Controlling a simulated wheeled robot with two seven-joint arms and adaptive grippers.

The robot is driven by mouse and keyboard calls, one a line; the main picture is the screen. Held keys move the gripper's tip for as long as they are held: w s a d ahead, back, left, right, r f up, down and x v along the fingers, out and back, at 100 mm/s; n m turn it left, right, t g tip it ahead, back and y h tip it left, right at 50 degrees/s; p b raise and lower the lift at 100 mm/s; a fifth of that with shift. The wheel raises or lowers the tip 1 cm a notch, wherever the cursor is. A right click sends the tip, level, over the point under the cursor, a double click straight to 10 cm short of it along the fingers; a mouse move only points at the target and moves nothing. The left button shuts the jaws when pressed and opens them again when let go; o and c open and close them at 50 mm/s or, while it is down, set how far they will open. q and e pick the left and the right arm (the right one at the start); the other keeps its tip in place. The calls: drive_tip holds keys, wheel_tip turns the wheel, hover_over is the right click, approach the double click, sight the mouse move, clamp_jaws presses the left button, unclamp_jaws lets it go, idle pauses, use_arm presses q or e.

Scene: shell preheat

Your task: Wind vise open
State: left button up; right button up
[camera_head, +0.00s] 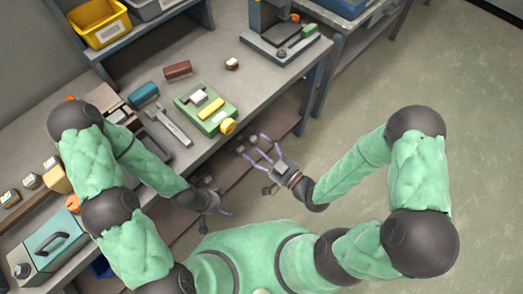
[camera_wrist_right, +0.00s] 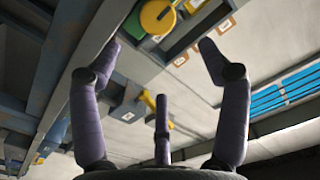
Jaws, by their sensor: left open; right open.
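The green vise (camera_head: 190,110) lies on the workbench, with a grey block and a yellow bar on it. Its round yellow handwheel (camera_head: 228,126) faces the bench's front edge. In the right wrist view the handwheel (camera_wrist_right: 157,16) shows at the top, beyond and between the fingertips. My right gripper (camera_head: 256,146) is open and empty, off the front edge, apart from the handwheel. Its spread purple fingers (camera_wrist_right: 160,50) frame the lower wrist view. My left gripper (camera_head: 222,207) is lower, in front of the bench; its fingers are small and partly hidden.
A wrench-like tool (camera_head: 168,124), a teal block (camera_head: 143,94) and a brown block (camera_head: 177,69) lie left of and behind the vise. A grey press-like stand (camera_head: 278,42) is at the back right. A teal box (camera_head: 52,242) sits at the lower left. Open floor lies right.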

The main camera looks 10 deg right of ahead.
drive_tip(key=shift+s+d, duration=0.3)
drive_tip(key=shift+s, duration=0.2)
idle(0.3)
wheel_tip(320, 180, down, 14)
drive_tip(key=w+d+m+g+h, duration=0.2)
drive_tip(key=d+m+g+h, duration=0.15)
drive_tip(key=g, duration=0.25)
drive_tip(key=s+a+f+m+g+h, duration=0.1)
drive_tip(key=s+f+m+g+h, duration=0.2)
drive_tip(key=s+f+g, duration=0.5)
drive_tip(key=shift+s+a+f, duration=0.15)
drive_tip(key=shift+s+f, duration=0.35)
drive_tip(key=shift+s, duration=0.6)
